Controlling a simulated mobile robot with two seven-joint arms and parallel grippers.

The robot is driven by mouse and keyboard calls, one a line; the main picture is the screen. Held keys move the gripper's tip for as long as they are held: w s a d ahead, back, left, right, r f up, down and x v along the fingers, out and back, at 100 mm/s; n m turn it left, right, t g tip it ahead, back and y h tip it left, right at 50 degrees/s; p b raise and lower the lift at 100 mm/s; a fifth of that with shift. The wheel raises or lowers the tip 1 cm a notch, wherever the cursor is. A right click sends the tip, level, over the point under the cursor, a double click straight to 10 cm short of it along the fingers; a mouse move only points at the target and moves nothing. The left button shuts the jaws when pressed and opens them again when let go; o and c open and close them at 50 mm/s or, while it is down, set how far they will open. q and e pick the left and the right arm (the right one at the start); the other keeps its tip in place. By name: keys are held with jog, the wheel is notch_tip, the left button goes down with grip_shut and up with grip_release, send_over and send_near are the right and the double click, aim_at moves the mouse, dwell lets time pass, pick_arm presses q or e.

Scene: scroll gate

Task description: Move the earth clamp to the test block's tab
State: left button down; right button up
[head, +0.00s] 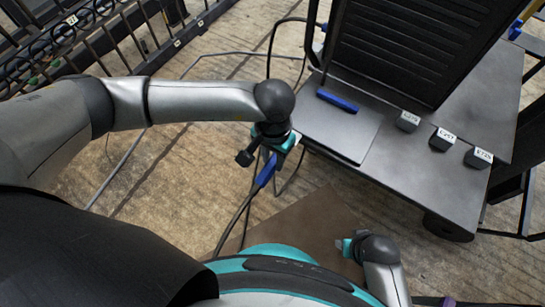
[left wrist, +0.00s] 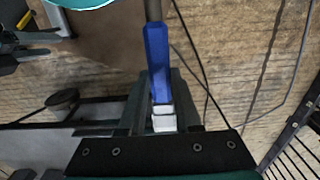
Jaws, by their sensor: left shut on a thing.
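The earth clamp (head: 267,170) has a blue handle with a dark cable running down from it. My left gripper (head: 272,152) is shut on it and holds it left of the cart's near plate, apparently above the floor. In the left wrist view the blue handle (left wrist: 157,60) lies between my fingers, with a pale block-like part (left wrist: 162,116) at its lower end.
A dark, ribbed machine (head: 405,45) stands on the wheeled grey cart (head: 430,175). A blue bar-like thing (head: 338,102) lies on the cart's near plate. A scrolled metal gate (head: 100,25) is at upper left. A brown sheet (head: 310,222) and loose cables lie on the wooden floor.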

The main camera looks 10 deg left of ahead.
pick_arm(q)
jog(key=shift+w+d+b, duration=0.1)
jog(key=shift+w+b, duration=0.1)
jog(key=shift+b, duration=0.15)
dwell(0.6)
jog(key=shift+c, duration=2.2)
grip_release()
jog(key=o, duration=0.4)
jog(key=shift+o, duration=0.2)
notch_tip(320, 180, up, 15)
jog(key=p, duration=0.5)
jog(key=shift+r, duration=0.15)
